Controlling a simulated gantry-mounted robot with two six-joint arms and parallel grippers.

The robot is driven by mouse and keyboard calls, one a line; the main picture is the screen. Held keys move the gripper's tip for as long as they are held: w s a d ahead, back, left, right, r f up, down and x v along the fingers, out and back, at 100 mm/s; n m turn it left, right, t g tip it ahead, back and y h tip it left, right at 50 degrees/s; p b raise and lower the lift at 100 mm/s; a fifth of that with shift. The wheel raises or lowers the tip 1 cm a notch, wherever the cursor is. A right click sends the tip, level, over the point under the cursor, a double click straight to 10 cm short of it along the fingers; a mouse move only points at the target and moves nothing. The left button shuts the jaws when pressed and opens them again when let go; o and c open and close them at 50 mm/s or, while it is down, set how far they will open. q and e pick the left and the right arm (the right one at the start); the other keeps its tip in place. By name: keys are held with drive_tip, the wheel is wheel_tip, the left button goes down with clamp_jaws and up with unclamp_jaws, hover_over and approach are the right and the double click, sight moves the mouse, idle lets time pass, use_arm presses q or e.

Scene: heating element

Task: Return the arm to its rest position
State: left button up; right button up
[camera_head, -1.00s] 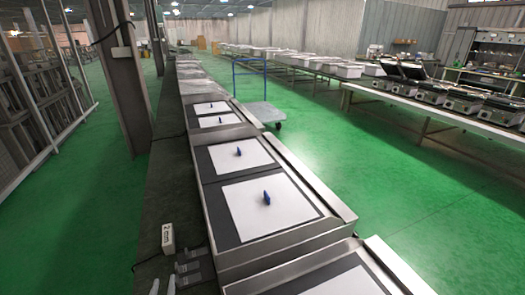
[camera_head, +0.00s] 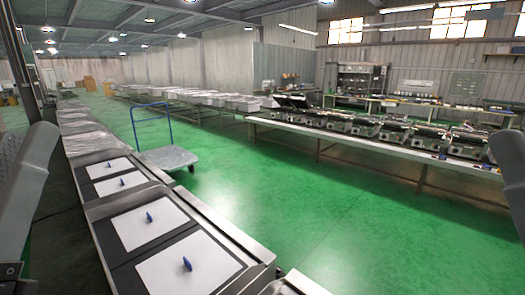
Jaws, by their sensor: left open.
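My left arm (camera_head: 25,175) rises grey along the left edge of the head view. The dark part at its lower end, by the bottom left corner, is my left gripper (camera_head: 14,272); it is cut off by the frame and its fingertips are not clear. It is apart from the bench and I see nothing held in it. A grey link of my right arm (camera_head: 508,165) shows at the right edge, with its gripper out of the picture.
A row of bench stations runs up the left, with white sheets (camera_head: 190,268) each bearing a small blue piece (camera_head: 187,264). A blue-handled cart (camera_head: 168,158) stands beyond on green floor (camera_head: 300,200). A long table (camera_head: 390,150) with several grey devices stands at right.

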use_arm(q)
wheel_tip(320, 180, up, 38)
drive_tip(key=s+d+m+h+p, duration=0.1)
drive_tip(key=d+m+h+p, duration=0.1)
drive_tip(key=p, duration=3.6)
drive_tip(key=m+h, duration=0.1)
drive_tip(key=m, duration=0.1)
drive_tip(key=shift+s+r+m+h, duration=0.15)
drive_tip(key=shift+s+m+h, duration=0.25)
drive_tip(key=shift+a, duration=0.1)
